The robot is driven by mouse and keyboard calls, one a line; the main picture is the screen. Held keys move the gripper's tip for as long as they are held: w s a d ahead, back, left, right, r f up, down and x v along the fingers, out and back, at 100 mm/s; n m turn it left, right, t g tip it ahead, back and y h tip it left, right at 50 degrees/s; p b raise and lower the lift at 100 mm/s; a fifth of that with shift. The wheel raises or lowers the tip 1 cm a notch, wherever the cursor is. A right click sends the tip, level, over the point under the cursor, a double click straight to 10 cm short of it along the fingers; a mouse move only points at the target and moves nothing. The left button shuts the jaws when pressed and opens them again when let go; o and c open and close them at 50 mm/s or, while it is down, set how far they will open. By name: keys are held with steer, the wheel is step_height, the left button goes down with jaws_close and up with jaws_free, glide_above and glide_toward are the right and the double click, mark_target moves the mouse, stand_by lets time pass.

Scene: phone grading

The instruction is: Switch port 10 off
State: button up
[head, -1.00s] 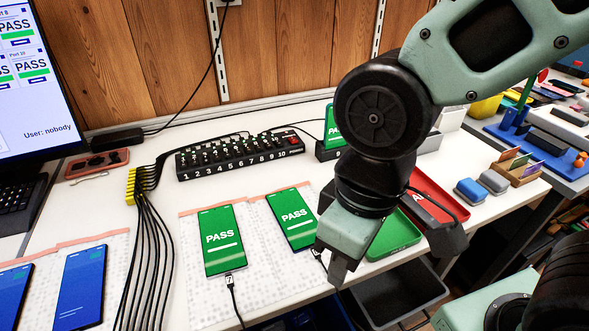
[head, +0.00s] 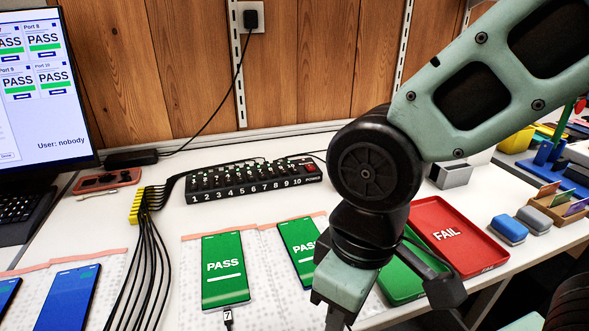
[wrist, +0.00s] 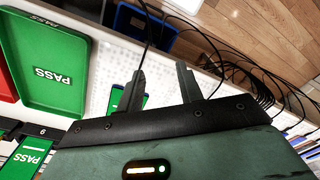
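The black port hub (head: 255,180) stands at the back of the white table in the head view. Its numbered switches run from 1 at the left to 10 at the right, with a red power switch (head: 311,168) at the right end. The number 10 switch (head: 295,170) is small, and I cannot tell its position. My gripper (head: 337,318) is in front of the hub, to the right and nearer me, pointing down by the phones. In the wrist view my gripper (wrist: 160,85) has its two fingers apart with nothing held between them.
Phones showing PASS (head: 225,268) lie on a pale mat. A green tray (head: 402,280) and a red FAIL tray (head: 455,235) lie to the right. Black cables (head: 150,260) run through a yellow clip (head: 138,205). A monitor (head: 45,90) stands at the left.

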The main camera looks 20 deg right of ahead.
jaws_close()
stand_by(1.5)
